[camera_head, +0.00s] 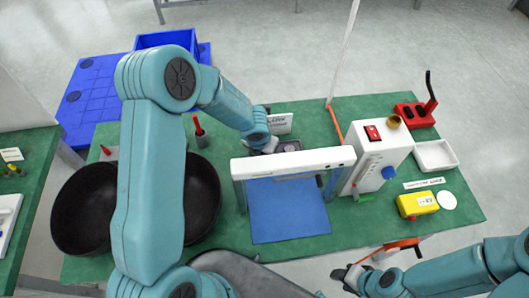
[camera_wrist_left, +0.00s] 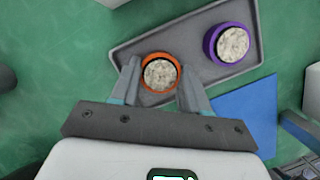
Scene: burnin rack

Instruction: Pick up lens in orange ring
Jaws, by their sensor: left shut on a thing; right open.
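The lens in the orange ring (camera_wrist_left: 160,73), a round speckled pale disc in an orange rim, is between the fingers of my left gripper (camera_wrist_left: 161,88) in the left wrist view. The gripper is shut on it, over the grey tray (camera_wrist_left: 200,73). I cannot tell whether the lens touches the tray. In the head view my left arm reaches over the table and hides the orange ring. A similar lens in a purple ring (camera_wrist_left: 231,44) lies at the tray's right end. My right gripper (camera_head: 347,276) is open near the table's front edge.
A white-topped frame stands over a blue mat (camera_head: 288,210) just in front of the tray. A white box (camera_head: 375,147) with a blue knob is to its right. Black bowls (camera_head: 86,208) are at the left, and a yellow box (camera_head: 417,204) is at the right.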

